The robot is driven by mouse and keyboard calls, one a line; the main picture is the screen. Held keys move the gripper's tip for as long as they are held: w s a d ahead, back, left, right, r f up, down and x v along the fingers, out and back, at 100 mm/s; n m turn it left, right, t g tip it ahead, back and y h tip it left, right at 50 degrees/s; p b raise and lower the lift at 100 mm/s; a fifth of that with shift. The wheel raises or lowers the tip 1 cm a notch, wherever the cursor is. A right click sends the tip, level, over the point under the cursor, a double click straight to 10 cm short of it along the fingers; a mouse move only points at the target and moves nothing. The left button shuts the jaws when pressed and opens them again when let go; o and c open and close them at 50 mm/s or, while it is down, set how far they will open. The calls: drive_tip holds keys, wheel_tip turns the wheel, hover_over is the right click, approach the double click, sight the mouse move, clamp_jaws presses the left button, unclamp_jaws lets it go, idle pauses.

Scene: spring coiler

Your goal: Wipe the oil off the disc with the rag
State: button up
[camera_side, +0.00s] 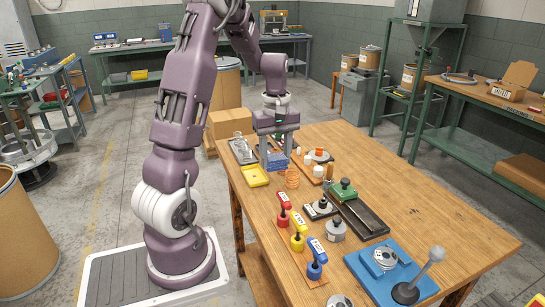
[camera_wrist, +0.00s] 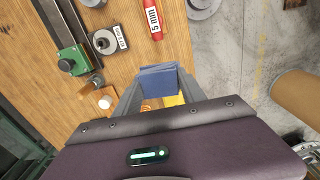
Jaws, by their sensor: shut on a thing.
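My gripper (camera_side: 277,160) is shut on a folded blue rag (camera_side: 277,162), held above the far left part of the wooden bench. In the wrist view the rag (camera_wrist: 158,82) shows between the fingers (camera_wrist: 158,95). A round silver disc (camera_side: 385,257) sits on a blue base plate (camera_side: 362,276) at the near end of the bench, well away from my gripper. Another grey round piece (camera_side: 340,300) is cut off at the bottom edge. I cannot make out oil on either one. The underside of the rag is hidden.
A yellow tray (camera_side: 254,177) and an orange coil (camera_side: 292,179) are close to my gripper. A lever (camera_side: 428,265) rises beside the disc.

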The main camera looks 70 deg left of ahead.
drive_tip(key=w+d+f+m, duration=0.1)
drive_tip(key=w+d+m, duration=0.3)
drive_tip(key=w+d, duration=0.35)
drive_tip(key=m, duration=0.7)
approach(394, 253)
drive_tip(key=shift+s+d+f, duration=0.1)
drive_tip(key=shift+s+f, duration=0.05)
drive_tip(key=shift+s, duration=0.05)
drive_tip(key=shift+d+f+m, duration=0.15)
drive_tip(key=shift+d+m, duration=0.1)
drive_tip(key=shift+m, duration=0.05)
drive_tip(key=shift+f, duration=2.55)
drive_tip(key=shift+f, duration=0.5)
drive_tip(key=shift+s, duration=0.1)
drive_tip(key=shift+s+d, duration=0.2)
drive_tip(key=shift+d, duration=0.15)
drive_tip(key=shift+w+a, duration=0.45)
drive_tip(key=shift+a, duration=0.25)
idle(0.9)
